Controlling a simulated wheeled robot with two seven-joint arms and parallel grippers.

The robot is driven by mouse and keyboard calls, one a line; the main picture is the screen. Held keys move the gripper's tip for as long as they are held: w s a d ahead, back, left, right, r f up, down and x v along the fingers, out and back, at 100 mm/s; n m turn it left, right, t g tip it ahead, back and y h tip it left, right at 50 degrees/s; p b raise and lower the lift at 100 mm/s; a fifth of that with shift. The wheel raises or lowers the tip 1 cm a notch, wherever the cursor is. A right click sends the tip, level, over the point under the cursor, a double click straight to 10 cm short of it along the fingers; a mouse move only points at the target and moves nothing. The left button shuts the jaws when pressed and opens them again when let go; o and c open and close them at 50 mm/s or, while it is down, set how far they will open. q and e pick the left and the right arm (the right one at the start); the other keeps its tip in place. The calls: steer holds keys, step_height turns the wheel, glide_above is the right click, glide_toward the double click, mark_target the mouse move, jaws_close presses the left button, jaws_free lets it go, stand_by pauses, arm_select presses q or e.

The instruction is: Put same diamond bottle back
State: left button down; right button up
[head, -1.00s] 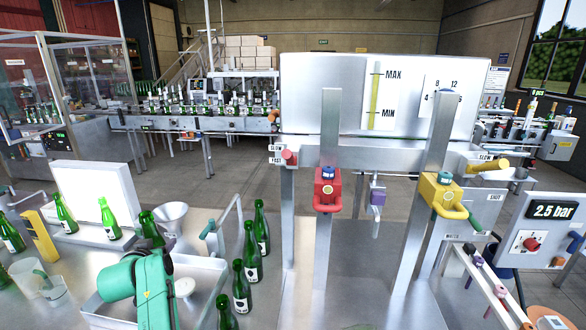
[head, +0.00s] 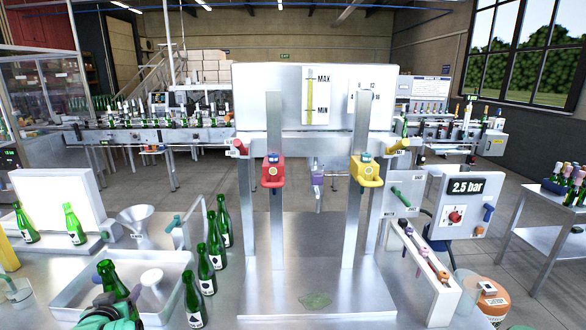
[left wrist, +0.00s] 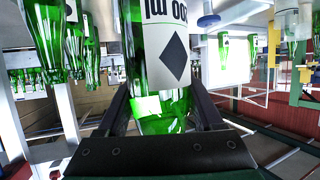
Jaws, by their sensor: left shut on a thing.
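My left gripper (head: 118,306) is shut on a green glass bottle (head: 110,278) over the left part of the grey tray (head: 62,312). In the left wrist view the bottle (left wrist: 140,40) stands between the two fingers of the gripper (left wrist: 158,100). Its white label carries a black diamond (left wrist: 176,57). In the head view its label is hidden. Several green bottles (head: 206,268) stand in a row right of the tray. Two more green bottles (head: 74,226) stand before the white panel (head: 60,190). My right gripper is not in view.
A funnel (head: 138,218) stands behind the tray. A steel stand with a red valve (head: 273,172) and a yellow valve (head: 366,172) is in the middle, its base plate mostly clear. A 2.5 bar gauge box (head: 466,212) stands at right.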

arm_select(q)
steer(key=s+d+f+m+h+b, duration=0.1)
steer(key=s+d+f+b, duration=0.2)
steer(key=s+d+f, duration=0.2)
steer(key=s+d+f+m+h+b, duration=0.2)
steer(key=s+d+f, duration=0.4)
steer(key=d, duration=0.5)
steer(key=s+d+f+m+t+h+b, duration=0.1)
steer(key=s+d+f+h+b, duration=0.1)
steer(key=s+d+f+b, duration=0.2)
steer(key=s+d+f, duration=0.1)
steer(key=s+d, duration=0.2)
steer(key=d, duration=0.2)
steer(key=shift+f, duration=0.4)
